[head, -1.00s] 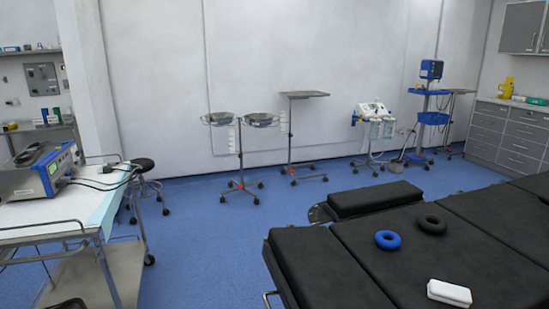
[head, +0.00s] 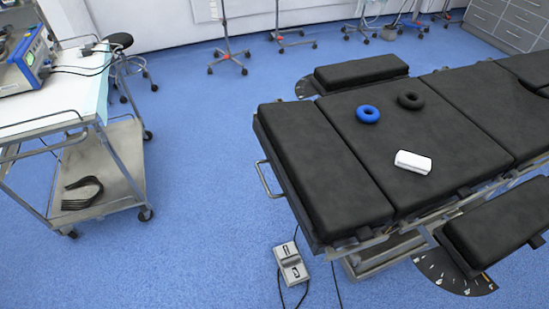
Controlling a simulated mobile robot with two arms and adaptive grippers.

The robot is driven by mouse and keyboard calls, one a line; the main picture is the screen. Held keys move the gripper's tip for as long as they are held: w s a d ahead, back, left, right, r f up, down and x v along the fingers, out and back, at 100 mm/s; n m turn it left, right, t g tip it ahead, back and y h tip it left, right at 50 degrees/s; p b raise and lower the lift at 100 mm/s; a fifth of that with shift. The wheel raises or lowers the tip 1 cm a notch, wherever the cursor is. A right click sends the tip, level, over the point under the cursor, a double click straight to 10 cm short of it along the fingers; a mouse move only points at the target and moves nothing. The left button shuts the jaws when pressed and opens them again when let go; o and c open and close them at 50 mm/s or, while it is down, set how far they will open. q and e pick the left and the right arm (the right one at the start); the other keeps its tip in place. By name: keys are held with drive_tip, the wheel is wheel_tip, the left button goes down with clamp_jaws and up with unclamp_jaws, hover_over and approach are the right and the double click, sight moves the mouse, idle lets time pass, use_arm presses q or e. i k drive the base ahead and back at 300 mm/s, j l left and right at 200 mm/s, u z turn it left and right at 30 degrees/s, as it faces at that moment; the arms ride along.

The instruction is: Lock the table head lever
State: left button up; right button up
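The operating table (head: 419,143) with black padded sections fills the right half of the head view. Its end section (head: 322,172) is at the table's left end and lies about level with the rest. A metal loop handle (head: 267,180) sticks out from the left end of that section. I cannot tell whether this loop is the head lever or whether it is locked. Neither of my grippers shows in the view.
A blue ring (head: 368,114), a black ring (head: 411,100) and a white block (head: 413,162) lie on the table. Armboards (head: 361,72) stick out on both sides. A foot pedal (head: 290,263) lies on the floor. A trolley (head: 118,165) stands left; blue floor between is clear.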

sight(355, 256)
drive_tip(key=z, duration=1.1)
